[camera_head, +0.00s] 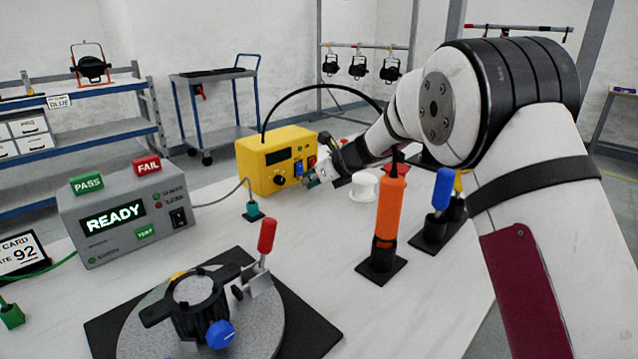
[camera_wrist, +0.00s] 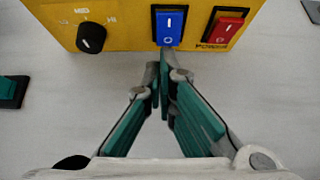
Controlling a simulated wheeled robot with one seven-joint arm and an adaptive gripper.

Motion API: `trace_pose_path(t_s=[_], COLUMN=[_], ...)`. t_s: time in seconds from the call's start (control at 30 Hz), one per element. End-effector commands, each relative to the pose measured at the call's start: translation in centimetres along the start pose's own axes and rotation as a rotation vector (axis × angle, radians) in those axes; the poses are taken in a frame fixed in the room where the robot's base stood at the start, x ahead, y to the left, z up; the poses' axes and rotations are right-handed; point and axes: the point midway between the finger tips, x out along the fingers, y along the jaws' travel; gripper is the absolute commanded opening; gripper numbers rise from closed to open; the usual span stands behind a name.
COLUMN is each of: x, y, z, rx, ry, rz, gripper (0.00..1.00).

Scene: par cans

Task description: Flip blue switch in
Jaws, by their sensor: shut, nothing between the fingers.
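The yellow box (camera_head: 262,155) stands on the table, and its front fills the top of the wrist view (camera_wrist: 130,14). The blue rocker switch (camera_wrist: 169,26) is on that front, marked with a line above and a circle below. It also shows small in the head view (camera_head: 312,162). My gripper (camera_wrist: 164,68) is shut and empty, its fingertips at the lower edge of the blue switch. I cannot tell whether they touch it. My gripper is small and partly hidden by the wrist in the head view (camera_head: 313,178).
A red power switch (camera_wrist: 222,26) is right of the blue one, and a black knob (camera_wrist: 91,37) is left. A black cable arches over the yellow box. A grey tester (camera_head: 125,215), a clamp fixture (camera_head: 195,305) and an orange tool (camera_head: 390,205) stand nearby.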

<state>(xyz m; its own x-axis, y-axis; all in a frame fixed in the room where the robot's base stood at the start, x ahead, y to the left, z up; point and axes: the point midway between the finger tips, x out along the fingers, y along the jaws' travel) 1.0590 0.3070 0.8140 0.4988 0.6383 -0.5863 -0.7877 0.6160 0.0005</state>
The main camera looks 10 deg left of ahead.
Motion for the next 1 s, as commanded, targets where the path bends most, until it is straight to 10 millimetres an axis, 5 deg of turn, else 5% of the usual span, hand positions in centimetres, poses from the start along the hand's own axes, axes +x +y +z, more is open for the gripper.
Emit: trace_pose_path(t_s=[1.0], x=[1.4], y=[0.1], z=[0.3], rx=[0.000], ry=[-0.080], rz=[0.003], gripper=[0.00])
